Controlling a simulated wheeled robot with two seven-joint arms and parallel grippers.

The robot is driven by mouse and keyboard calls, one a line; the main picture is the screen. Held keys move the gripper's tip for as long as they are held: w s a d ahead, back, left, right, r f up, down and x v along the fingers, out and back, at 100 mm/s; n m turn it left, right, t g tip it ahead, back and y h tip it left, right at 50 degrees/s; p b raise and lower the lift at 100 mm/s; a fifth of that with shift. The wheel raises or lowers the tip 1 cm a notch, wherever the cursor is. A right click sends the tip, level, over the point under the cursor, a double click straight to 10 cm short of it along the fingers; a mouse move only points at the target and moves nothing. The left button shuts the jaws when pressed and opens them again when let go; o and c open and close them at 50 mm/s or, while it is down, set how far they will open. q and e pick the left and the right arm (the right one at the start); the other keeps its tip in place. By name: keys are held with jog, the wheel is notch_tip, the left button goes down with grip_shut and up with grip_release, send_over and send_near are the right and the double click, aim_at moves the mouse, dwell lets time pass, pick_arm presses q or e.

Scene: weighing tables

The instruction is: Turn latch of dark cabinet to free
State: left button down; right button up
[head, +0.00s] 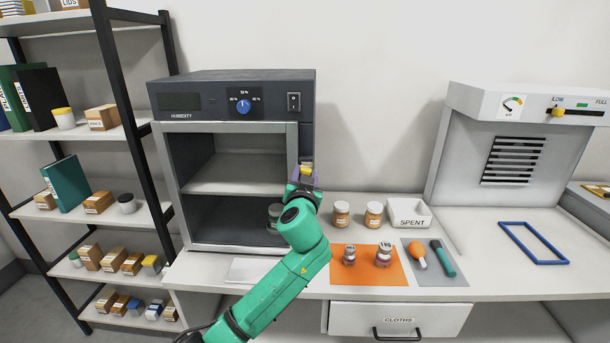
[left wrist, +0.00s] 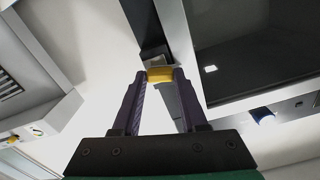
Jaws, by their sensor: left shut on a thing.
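The dark cabinet (head: 232,76) stands on the bench with a grey-framed glass door across its front. A yellow latch (head: 307,170) sits at the door's right edge. My left gripper (head: 304,177) is at this edge, shut on the latch. In the left wrist view the yellow latch (left wrist: 159,74) is between the two fingertips, beside the door frame (left wrist: 178,45). My right gripper is not in view.
Two orange jars and a SPENT tray (head: 409,213) stand behind. A shelf rack (head: 127,103) is close on the left.

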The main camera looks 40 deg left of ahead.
pick_arm(q)
jog(key=m, duration=0.3)
jog(key=shift+m+p, duration=0.3)
jog(key=shift+p, duration=0.1)
jog(key=m+p, duration=0.1)
jog(key=m, duration=0.2)
jog(key=shift+m, duration=0.4)
jog(key=m+p, duration=0.2)
jog(key=m, duration=0.3)
jog(key=shift+f+m+p, duration=0.15)
jog(key=shift+m+p, duration=0.55)
jog(key=shift+m, duration=0.5)
jog(key=shift+c, duration=2.2)
grip_release()
jog(key=shift+d, duration=0.1)
